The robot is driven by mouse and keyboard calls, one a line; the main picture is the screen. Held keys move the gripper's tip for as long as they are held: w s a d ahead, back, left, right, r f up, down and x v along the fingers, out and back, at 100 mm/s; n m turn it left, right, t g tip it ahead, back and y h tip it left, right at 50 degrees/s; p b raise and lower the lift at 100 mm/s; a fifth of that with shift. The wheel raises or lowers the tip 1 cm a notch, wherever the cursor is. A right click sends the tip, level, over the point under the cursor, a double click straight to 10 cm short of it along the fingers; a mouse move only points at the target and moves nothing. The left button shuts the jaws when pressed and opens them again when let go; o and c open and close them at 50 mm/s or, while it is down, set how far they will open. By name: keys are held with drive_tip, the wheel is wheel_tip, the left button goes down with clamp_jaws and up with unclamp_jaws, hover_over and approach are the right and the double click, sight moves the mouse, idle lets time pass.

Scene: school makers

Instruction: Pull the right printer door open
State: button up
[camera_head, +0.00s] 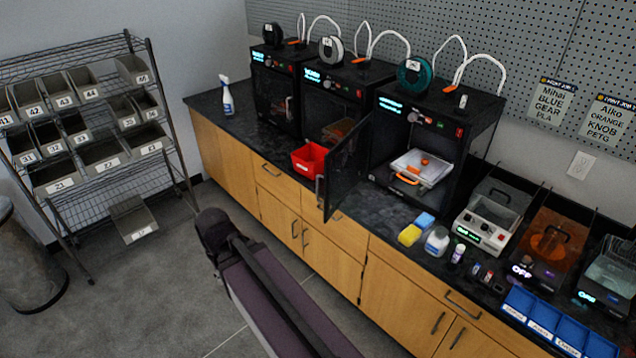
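The right printer (478,120) is a black box with a teal spool on top, at the right end of a row of 3 printers. Its front is uncovered and shows a pale bed with an orange print and an orange handle (407,180). Its dark door (345,175) stands swung open, out over the counter's front edge at the left side of the opening. A pale handle shows near the door's outer edge. My arm rises from the bottom edge to a dark joint left of the door. My gripper cannot be seen.
A red bin (309,158) sits on the counter (372,217) behind the door. Yellow and blue blocks, bottles and several machines stand to the right. A spray bottle (227,97) is at the left end. A wire shelf (165,130) stands at left. The floor between is clear.

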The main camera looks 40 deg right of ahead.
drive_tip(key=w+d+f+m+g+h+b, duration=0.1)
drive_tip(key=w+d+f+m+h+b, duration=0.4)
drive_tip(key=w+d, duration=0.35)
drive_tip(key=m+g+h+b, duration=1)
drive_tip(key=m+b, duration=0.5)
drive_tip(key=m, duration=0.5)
approach(318, 182)
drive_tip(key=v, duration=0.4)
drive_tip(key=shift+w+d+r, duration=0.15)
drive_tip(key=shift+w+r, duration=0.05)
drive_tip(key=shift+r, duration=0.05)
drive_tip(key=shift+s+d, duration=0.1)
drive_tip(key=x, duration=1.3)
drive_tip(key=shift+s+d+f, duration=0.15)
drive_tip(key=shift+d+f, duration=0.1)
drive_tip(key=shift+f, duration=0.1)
